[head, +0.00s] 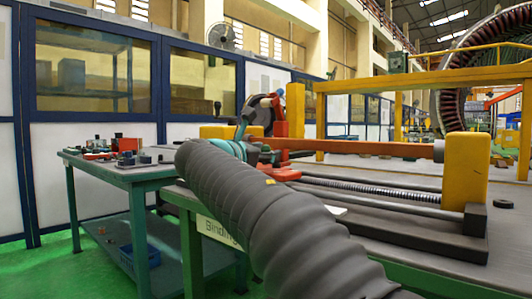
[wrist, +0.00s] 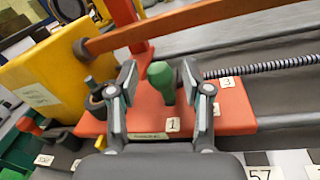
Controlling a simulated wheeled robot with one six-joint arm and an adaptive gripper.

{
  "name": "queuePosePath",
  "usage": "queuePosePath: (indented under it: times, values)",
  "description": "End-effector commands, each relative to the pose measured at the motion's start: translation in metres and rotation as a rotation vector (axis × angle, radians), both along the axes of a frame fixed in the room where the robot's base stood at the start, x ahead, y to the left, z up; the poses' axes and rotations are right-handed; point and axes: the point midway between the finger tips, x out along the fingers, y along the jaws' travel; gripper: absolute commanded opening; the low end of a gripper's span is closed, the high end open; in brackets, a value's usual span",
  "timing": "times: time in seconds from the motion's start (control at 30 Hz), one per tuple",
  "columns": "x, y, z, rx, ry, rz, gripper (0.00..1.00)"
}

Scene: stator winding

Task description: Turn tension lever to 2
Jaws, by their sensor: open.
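The lever with a green knob (wrist: 162,78) stands on an orange-red plate (wrist: 240,112) in the wrist view. Label 1 (wrist: 173,124) is just in front of the knob. Label 3 (wrist: 226,82) is to its right. Another label (wrist: 216,111) is partly hidden behind my right finger, its number unreadable. My gripper (wrist: 160,84) is open, with one finger on each side of the green knob; contact cannot be told. In the head view my arm hides most of the plate, and the orange-red part (head: 281,173) shows beyond it.
A yellow block (wrist: 42,85) and an orange bar (wrist: 200,22) stand close behind the plate. A dark peg (wrist: 93,98) is left of my gripper. A red-knobbed lever (wrist: 30,127) is at far left. A threaded rod (wrist: 270,66) runs right. A green side table (head: 130,180) holds small parts.

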Motion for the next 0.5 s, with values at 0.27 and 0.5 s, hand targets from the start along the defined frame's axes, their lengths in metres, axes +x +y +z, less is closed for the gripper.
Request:
queuePosePath:
  times: [0.27,0.5]
  values:
    - [0.0044,-0.0027,0.0004,0.000,0.000,0.001,0.49]
    - [0.0043,-0.0026,0.0003,0.000,0.000,0.001,0.14]
